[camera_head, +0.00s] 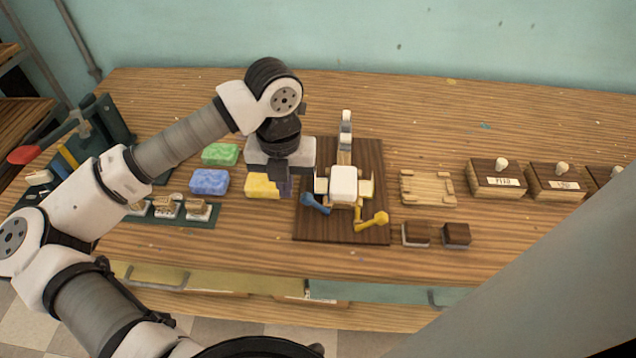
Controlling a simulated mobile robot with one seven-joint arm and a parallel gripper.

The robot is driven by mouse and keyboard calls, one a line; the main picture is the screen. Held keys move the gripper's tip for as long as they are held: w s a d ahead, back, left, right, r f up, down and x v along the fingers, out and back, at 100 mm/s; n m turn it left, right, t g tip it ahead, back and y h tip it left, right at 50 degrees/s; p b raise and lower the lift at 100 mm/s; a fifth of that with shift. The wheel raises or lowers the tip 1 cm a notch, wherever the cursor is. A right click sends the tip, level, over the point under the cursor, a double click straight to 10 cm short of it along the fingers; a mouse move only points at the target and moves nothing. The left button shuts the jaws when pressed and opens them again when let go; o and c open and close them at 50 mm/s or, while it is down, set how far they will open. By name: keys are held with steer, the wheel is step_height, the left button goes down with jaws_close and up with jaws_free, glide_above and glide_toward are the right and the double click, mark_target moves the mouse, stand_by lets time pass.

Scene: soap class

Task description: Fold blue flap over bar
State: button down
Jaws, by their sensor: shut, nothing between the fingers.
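A dark wooden board (320,228) on the bench carries a folding fixture. A white bar (344,184) lies in its middle, with pale flaps showing on its left and right sides. A blue handle (314,203) sticks out at the bar's lower left, and a yellow handle (373,219) at the lower right. I cannot clearly tell which panel is the blue flap. My gripper (285,188) is shut and empty. It hangs just left of the fixture, appears apart from the blue handle, and hides part of a yellow soap block (260,186).
A green block (220,154) and a blue block (209,182) lie left. A slatted wooden tray (427,188) and two small dark-topped blocks (416,235) are right of the board. Lidded boxes (496,179) stand farther right. The bench behind the board is clear.

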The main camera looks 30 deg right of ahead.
steer(key=shift+f, duration=0.15)
steer(key=shift+f+b, duration=1.6)
steer(key=shift+b, duration=0.65)
steer(key=shift+s+d, duration=0.3)
steer(key=shift+d, duration=0.2)
